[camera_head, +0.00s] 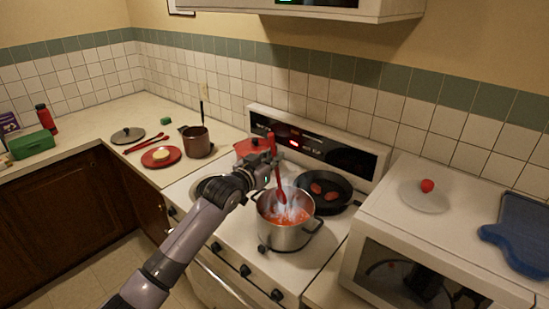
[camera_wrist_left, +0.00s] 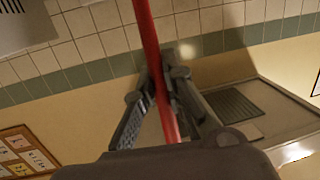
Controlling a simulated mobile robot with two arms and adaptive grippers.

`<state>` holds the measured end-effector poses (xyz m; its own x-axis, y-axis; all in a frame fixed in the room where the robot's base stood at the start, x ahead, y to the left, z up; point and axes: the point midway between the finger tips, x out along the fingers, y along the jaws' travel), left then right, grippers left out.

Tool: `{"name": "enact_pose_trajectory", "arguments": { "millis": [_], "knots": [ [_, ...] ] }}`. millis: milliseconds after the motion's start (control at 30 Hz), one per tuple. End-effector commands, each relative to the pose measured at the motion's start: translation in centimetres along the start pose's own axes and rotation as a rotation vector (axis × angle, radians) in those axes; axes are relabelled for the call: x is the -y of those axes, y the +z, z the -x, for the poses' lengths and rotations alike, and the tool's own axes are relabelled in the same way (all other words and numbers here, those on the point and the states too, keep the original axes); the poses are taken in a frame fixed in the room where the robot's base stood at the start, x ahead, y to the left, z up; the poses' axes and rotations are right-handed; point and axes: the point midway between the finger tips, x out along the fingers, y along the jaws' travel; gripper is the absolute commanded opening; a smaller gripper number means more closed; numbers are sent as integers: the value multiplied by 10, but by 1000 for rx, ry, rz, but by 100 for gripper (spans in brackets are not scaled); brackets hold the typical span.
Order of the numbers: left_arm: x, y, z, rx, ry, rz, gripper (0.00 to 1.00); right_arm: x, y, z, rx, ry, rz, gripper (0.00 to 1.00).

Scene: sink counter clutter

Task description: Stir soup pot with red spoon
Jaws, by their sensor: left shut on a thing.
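A red spoon (camera_head: 279,182) is held by my left gripper (camera_head: 268,163) above the stove. Its lower end reaches down into the steel soup pot (camera_head: 285,237), over the orange-red soup (camera_head: 287,214). Whether its tip touches the soup is hard to tell. The pot stands on the front of the stove, with pale steam over the soup. In the left wrist view the gripper (camera_wrist_left: 172,98) is shut on the red spoon handle (camera_wrist_left: 150,45), which runs between both fingers. My right gripper is not in view.
A black pan (camera_head: 326,188) with red-brown pieces stands behind the pot. A red-lidded pot (camera_head: 252,148) stands at the back left of the stove. The left counter holds a brown pot (camera_head: 196,143) and red plate (camera_head: 161,157).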

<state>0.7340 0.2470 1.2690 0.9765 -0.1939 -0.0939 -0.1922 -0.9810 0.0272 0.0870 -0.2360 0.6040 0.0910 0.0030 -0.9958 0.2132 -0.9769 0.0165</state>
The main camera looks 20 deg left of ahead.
Motion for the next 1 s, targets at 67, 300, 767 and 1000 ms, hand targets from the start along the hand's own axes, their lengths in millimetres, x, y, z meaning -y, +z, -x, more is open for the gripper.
{"name": "enact_pose_trajectory", "arguments": {
  "millis": [67, 300, 767, 1000],
  "knots": [
    [0, 0, 0, 0, 0, 0, 0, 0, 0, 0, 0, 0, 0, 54],
    [-1, -12, 1, -3, 1, -1, 0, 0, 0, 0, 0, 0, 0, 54],
    [-2, -49, 4, -1, 1, 0, 0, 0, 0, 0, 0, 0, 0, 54],
    [-2, -50, 5, 0, 0, 0, 0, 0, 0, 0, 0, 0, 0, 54]
  ]
}}
